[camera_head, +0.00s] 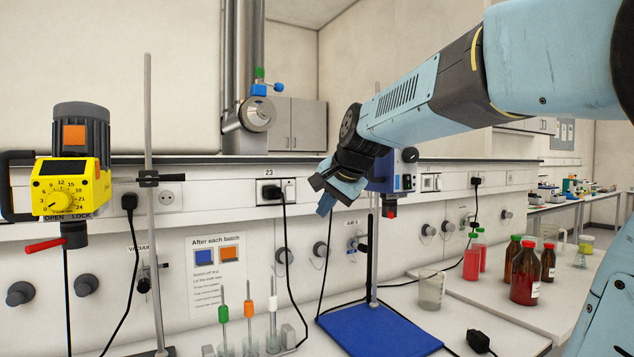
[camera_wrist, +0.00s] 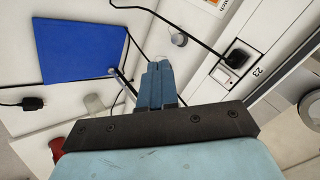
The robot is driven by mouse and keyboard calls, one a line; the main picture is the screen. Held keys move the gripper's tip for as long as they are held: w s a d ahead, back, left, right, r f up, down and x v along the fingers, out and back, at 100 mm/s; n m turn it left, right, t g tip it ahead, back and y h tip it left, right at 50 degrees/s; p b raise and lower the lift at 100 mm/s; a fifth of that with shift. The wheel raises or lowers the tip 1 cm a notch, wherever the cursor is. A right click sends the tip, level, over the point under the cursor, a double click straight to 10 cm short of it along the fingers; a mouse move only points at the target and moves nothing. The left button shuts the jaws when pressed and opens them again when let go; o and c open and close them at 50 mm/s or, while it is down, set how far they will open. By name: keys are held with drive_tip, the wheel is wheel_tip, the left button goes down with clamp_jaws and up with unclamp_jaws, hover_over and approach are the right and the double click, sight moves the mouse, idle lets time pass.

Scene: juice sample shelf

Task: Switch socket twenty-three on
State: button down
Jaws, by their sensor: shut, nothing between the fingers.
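Socket twenty-three (camera_head: 262,183) is a black-framed outlet on the wall trunking in the head view, with "23" above it. A black plug (camera_head: 272,192) is in it, its cable hanging down. A pale switch (camera_head: 289,184) sits at its right side; whether it is on or off I cannot tell. The wrist view shows the plug (camera_wrist: 238,54) and the pale switch (camera_wrist: 222,77) right of my fingers. My gripper (camera_head: 325,207) is shut and empty, right of the socket and slightly lower in the head view, apart from it. The blue fingers (camera_wrist: 159,65) point away from the wrist camera.
A blue stand base (camera_head: 375,330) with an upright rod stands below my gripper. Left are a yellow stirrer (camera_head: 70,185) and another rod. Test tubes (camera_head: 248,325), a beaker (camera_head: 431,290) and red bottles (camera_head: 526,275) stand on the bench. Wall knobs line the panel below.

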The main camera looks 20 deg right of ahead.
drive_tip(key=s+f+n+g+h, duration=0.1)
drive_tip(key=s+f+n, duration=0.3)
drive_tip(key=s+f, duration=0.4)
drive_tip(key=s+f+n+g, duration=0.1)
drive_tip(key=s+f+n, duration=0.4)
drive_tip(key=s, duration=1)
wheel_tip(320, 180, down, 3)
drive_tip(key=shift+a+f+g+h, duration=0.15)
drive_tip(key=shift+a+g+h, duration=0.05)
drive_tip(key=shift+g+h, duration=0.2)
